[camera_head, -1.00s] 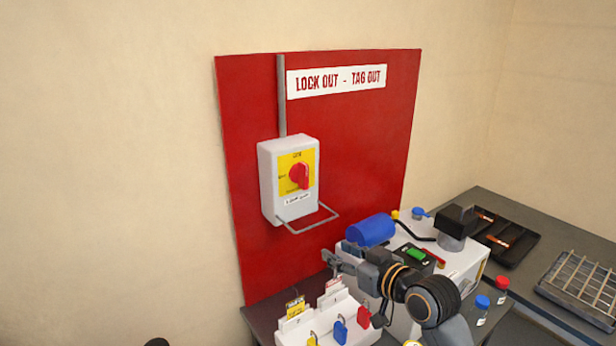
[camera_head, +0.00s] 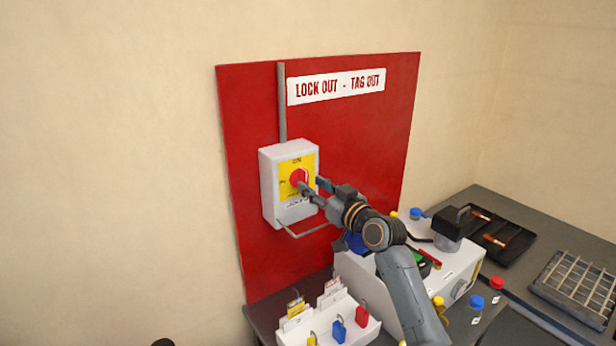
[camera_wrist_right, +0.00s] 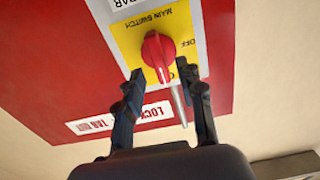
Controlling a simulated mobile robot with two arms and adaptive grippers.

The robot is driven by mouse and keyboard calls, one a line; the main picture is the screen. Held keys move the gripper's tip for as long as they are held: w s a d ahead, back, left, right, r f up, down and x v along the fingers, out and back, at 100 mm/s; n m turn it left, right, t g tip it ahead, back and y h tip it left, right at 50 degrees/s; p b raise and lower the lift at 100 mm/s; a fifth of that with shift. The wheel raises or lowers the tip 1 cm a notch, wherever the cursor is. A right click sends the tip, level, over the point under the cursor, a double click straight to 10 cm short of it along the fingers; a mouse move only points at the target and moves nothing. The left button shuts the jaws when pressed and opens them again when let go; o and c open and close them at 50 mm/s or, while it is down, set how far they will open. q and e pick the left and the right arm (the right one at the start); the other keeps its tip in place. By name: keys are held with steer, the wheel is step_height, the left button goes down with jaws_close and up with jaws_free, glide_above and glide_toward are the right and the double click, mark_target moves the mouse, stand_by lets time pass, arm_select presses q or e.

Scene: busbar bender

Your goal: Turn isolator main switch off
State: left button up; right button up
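The isolator main switch is a red rotary knob (camera_head: 298,177) on a yellow plate (camera_head: 290,165), on the front of a light grey box (camera_head: 269,190) fixed to the red board. In the right wrist view the knob (camera_wrist_right: 157,50) lies just past the fingertips, with ON and OFF lettering partly hidden on the yellow plate (camera_wrist_right: 130,42). My right gripper (camera_head: 311,186) is at the box front, its fingers apart on either side of the knob's lower end. It is open in the wrist view (camera_wrist_right: 166,82); contact with the knob cannot be told. My left gripper is not in view.
A wire bracket (camera_head: 308,229) sticks out below the switch box. A white rack (camera_head: 325,325) with padlocks and tags stands below. A white machine (camera_head: 368,277) and a dark tray (camera_head: 512,240) are on the bench to the right.

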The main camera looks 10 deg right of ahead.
mark_target(307, 182)
steer(key=shift+p+x, duration=0.3)
steer(key=shift+x, duration=1.25)
jaws_close()
